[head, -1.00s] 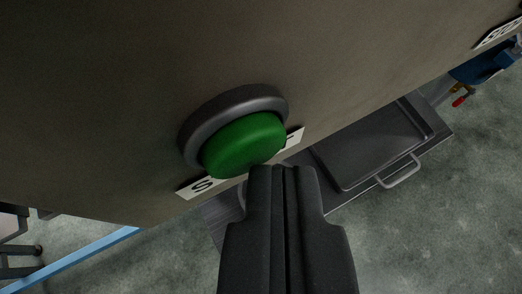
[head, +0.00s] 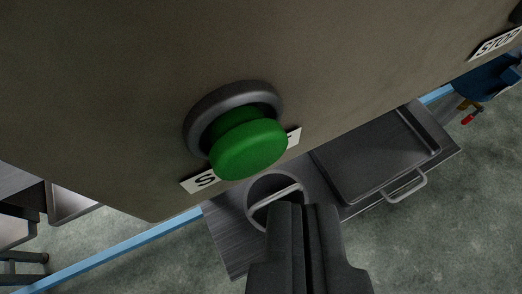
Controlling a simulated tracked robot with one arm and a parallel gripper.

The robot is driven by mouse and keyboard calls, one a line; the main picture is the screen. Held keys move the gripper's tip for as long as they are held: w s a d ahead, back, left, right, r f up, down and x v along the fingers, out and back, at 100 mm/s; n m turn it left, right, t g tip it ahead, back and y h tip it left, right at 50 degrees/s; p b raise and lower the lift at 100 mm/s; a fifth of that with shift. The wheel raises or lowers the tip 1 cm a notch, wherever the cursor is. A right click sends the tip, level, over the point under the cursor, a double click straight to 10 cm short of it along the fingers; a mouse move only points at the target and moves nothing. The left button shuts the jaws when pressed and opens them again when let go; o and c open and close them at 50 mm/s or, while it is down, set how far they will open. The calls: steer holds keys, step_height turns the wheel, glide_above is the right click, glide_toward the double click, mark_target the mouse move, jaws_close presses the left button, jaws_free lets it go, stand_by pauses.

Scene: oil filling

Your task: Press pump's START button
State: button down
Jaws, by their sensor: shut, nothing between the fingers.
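The green START button (head: 248,148) sits in a dark round collar (head: 232,97) on the grey-brown pump panel (head: 120,90). The button stands out clearly from its collar. A white label (head: 204,179) lies behind it, mostly hidden, with an "S" showing. My gripper (head: 304,207) is shut and empty, below and to the right of the button, with a visible gap between them. A white STOP label (head: 496,44) is on the panel at the upper right.
Below the panel is a dark metal tray (head: 436,150) with a handle (head: 405,187). A round opening with a bar (head: 274,199) lies beside it. A blue floor line (head: 110,246) crosses the grey floor. A blue object (head: 485,80) with a red-tipped part is at the right.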

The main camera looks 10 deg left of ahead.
steer(key=s+d, duration=0.1)
steer(key=s+b, duration=0.1)
steer(key=s+d+b, duration=0.1)
steer(key=s, duration=0.1)
steer(key=shift+d, duration=0.35)
steer(key=shift+r, duration=0.1)
stand_by(0.4)
steer(key=s+d+r+t+b, duration=0.1)
steer(key=s+d+r+b, duration=0.1)
steer(key=s+d+r, duration=0.4)
steer(key=s+d+r+t+b, duration=0.2)
steer(key=s+d+r, duration=0.5)
steer(key=r, duration=0.5)
steer(key=s+d+r+t+b, duration=0.1)
steer(key=s+d+r+b, duration=0.3)
steer(key=r, duration=0.5)
steer(key=s+d, duration=0.2)
steer(key=s, duration=0.1)
steer(key=shift+d+r+m+t+h, duration=0.3)
steer(key=shift+d+r+m, duration=0.05)
steer(key=shift+m, duration=0.05)
stand_by(1.3)
steer(key=shift+w+a, duration=0.1)
